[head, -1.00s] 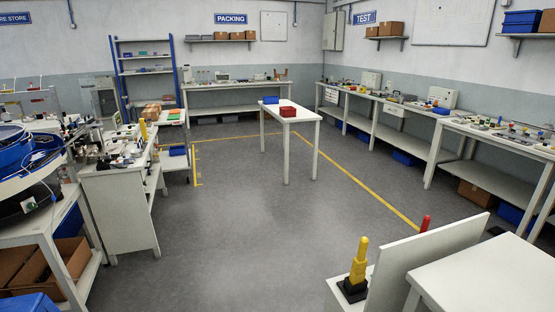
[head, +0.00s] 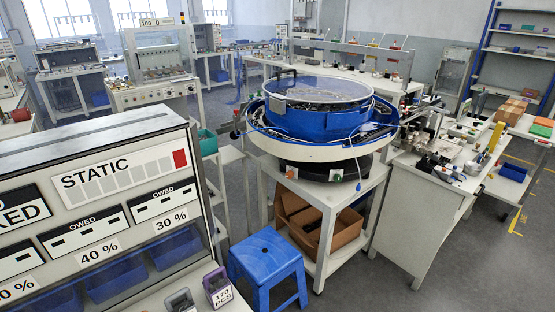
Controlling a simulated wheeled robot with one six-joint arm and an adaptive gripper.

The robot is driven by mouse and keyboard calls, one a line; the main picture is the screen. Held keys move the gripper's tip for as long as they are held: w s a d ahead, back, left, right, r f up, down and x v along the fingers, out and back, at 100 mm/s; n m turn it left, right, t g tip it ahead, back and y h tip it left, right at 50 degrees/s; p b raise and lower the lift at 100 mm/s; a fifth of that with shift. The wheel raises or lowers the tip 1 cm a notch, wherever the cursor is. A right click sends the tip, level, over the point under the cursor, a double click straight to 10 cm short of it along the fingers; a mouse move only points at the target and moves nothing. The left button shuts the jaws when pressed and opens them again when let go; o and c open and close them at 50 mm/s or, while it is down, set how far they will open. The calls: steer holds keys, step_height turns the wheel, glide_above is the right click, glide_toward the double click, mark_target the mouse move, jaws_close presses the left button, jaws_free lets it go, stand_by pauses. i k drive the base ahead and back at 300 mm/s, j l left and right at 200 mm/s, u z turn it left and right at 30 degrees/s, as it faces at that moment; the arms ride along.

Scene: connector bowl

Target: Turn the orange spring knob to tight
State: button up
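A large blue bowl feeder (head: 310,123) with a clear lid and a wide white rim stands on a white stand (head: 322,262) near the middle. Small fittings and a white cable show at the bowl's rim, too small to name. A bench (head: 408,205) with a crowded small-parts line is just right of the bowl. My gripper is not in view.
A blue stool (head: 265,247) stands in front of the stand. Cardboard boxes (head: 335,238) sit on its lower shelf. A grey cabinet marked STATIC (head: 75,160) fills the left foreground. Free grey floor (head: 370,285) lies at the lower right.

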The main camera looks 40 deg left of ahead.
mark_target(290, 175)
steer(key=i+u, duration=0.45)
steer(key=i+l+u, duration=0.1)
steer(key=i+u, duration=0.25)
steer(key=u, duration=0.15)
steer(key=i+l+u, duration=0.3)
steer(key=u, duration=0.15)
steer(key=i+l+u, duration=0.65)
steer(key=l, duration=0.15)
steer(key=i+l+u, duration=0.1)
steer(key=l+u, duration=0.15)
steer(key=i+l+u, duration=0.2)
steer(key=l, duration=0.25)
steer(key=l+u, duration=0.25)
steer(key=l, duration=0.15)
